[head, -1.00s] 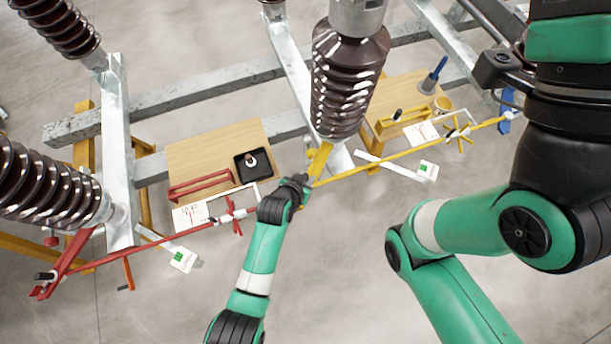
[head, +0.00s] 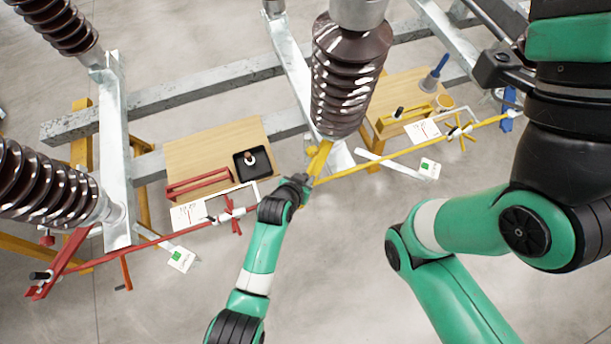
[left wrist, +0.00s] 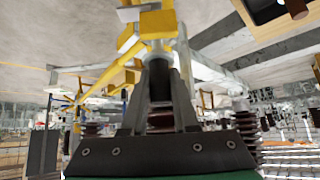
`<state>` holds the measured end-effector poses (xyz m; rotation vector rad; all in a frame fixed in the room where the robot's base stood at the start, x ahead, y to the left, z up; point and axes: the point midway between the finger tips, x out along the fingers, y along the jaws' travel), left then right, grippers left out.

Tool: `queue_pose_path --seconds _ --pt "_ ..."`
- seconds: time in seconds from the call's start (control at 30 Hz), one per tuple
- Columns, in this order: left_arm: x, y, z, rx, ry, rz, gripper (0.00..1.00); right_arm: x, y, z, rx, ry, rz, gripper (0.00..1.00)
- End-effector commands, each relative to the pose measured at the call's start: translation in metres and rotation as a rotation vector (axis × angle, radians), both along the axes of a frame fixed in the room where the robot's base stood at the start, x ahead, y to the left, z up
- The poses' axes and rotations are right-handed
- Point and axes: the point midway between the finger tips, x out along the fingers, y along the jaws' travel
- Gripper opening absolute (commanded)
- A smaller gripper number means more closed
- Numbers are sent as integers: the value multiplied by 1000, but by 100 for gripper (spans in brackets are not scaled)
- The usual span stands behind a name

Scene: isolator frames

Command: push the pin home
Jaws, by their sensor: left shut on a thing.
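My left gripper (head: 302,183) is at the left end of the yellow rod (head: 400,152), just below the yellow bracket (head: 319,160) under the middle brown insulator. In the left wrist view its two dark fingers (left wrist: 160,65) point at the yellow bracket (left wrist: 150,25) and close around something small at their tips. A grey cylindrical piece shows there, but I cannot tell whether it is the pin. The gripper hides this joint in the head view, so I cannot see how deep any pin sits. My right gripper is not in view.
A wooden board with a red tray (head: 200,185) and a black tray (head: 240,172) lies left of the gripper. Another board with a yellow tray (head: 405,124) lies to the right. A red rod (head: 160,240) runs at the left. Steel beams and brown insulators (head: 345,85) stand close behind.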

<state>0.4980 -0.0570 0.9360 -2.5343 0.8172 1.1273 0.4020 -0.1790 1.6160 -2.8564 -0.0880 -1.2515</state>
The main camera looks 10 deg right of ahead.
Motion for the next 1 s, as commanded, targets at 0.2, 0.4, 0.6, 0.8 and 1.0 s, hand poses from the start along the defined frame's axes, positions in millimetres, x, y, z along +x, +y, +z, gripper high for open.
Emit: queue_pose_path --seconds 0.2,0.4,0.6,0.8,1.0 --pt "0 0 -9 -1 -1 0 0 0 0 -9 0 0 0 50" --pt "0 0 -16 -1 -1 0 0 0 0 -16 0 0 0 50" --pt "0 0 -23 -1 -1 0 0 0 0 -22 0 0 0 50" --pt "0 0 -30 -1 -1 0 0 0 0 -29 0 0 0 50" --pt "0 0 -33 0 0 0 0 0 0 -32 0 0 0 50"
